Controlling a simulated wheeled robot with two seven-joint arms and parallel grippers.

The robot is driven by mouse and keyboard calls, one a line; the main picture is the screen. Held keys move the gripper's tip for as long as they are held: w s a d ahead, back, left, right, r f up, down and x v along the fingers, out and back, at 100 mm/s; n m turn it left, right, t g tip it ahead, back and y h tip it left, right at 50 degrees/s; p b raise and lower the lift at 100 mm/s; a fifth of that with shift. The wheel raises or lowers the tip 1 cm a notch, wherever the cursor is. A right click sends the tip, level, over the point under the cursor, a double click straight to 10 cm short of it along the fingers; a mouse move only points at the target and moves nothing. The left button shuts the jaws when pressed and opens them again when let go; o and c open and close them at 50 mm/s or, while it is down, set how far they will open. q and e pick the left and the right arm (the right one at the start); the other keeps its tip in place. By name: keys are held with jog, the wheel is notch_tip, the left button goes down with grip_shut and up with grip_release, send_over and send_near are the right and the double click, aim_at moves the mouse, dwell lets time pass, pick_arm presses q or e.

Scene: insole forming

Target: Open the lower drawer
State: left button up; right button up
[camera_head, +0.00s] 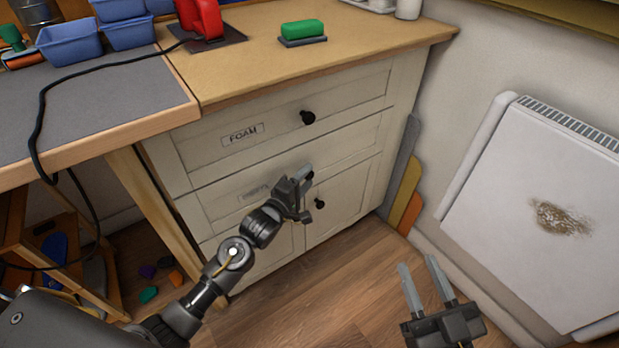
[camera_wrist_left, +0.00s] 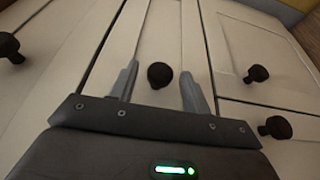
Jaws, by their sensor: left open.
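The lower drawer (camera_head: 345,148) is the second front down in the cream cabinet, and it looks shut. Its label (camera_head: 254,190) is blurred and partly hidden by my left arm. My left gripper (camera_head: 303,180) is open in front of this drawer and hides its knob in the head view. In the left wrist view the drawer's round black knob (camera_wrist_left: 160,75) shows between the two spread fingers, with a gap on each side. My right gripper (camera_head: 418,262) is open and empty over the floor at lower right.
The upper drawer (camera_head: 285,118), labelled FOAM, is shut, with a black knob (camera_head: 307,117). Below are cupboard doors with two black knobs, (camera_wrist_left: 256,73) and (camera_wrist_left: 278,127). A white heater panel (camera_head: 535,215) stands at right. A black cable (camera_head: 42,110) hangs at left. The floor in front is clear.

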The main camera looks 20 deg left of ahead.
pick_arm(q)
jog(key=shift+x, duration=1.05)
grip_shut()
